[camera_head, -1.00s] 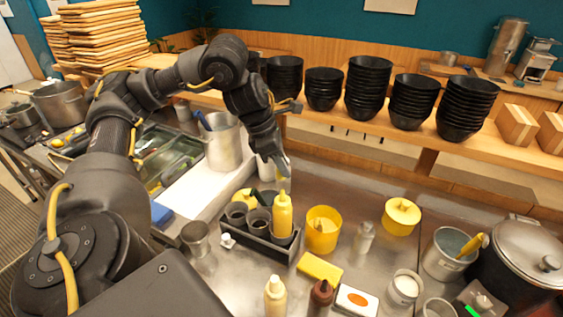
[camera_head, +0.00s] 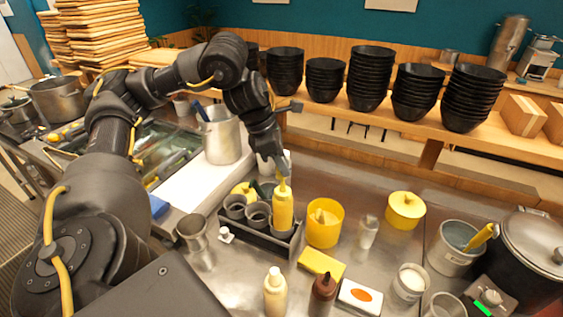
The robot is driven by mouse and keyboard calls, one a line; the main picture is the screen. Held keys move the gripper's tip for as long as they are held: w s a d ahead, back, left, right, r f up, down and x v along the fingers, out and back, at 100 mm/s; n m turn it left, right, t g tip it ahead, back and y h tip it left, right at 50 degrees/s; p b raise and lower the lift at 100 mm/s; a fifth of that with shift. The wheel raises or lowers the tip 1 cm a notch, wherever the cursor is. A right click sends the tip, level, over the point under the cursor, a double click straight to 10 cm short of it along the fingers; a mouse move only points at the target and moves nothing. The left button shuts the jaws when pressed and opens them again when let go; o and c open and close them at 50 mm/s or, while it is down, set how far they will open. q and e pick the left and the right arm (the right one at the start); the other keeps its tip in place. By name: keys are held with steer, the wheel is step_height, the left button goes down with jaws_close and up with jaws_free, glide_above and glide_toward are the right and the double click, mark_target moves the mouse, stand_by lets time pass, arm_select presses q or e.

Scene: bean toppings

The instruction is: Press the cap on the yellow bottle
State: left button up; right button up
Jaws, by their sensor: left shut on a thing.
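The yellow bottle (camera_head: 283,212) stands upright in a dark caddy (camera_head: 262,237) on the metal counter. Its yellow cap with a narrow nozzle (camera_head: 283,184) is at the bottle's top. My left gripper (camera_head: 279,170) comes down from above and is shut on the cap. The fingertips partly hide the cap, and I cannot tell whether it is fully seated on the bottle. My right gripper is not in view.
Grey cups (camera_head: 235,207) fill the caddy's left part. A yellow pot (camera_head: 325,222) stands close to the right. A cream bottle (camera_head: 275,292), a brown bottle (camera_head: 323,291) and a yellow sponge (camera_head: 321,264) are in front. A metal canister (camera_head: 221,137) stands behind.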

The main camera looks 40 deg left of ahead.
arm_select(q)
steer(key=shift+w+d, duration=0.1)
steer(key=shift+w, duration=0.1)
steer(key=shift+f, duration=0.1)
stand_by(0.4)
steer(key=shift+f+b, duration=0.9)
steer(key=shift+f, duration=0.45)
steer(key=shift+f, duration=0.1)
steer(key=shift+f+b, duration=0.3)
steer(key=shift+f, duration=0.15)
steer(key=shift+f, duration=0.2)
steer(key=o, duration=0.8)
steer(key=shift+c, duration=0.2)
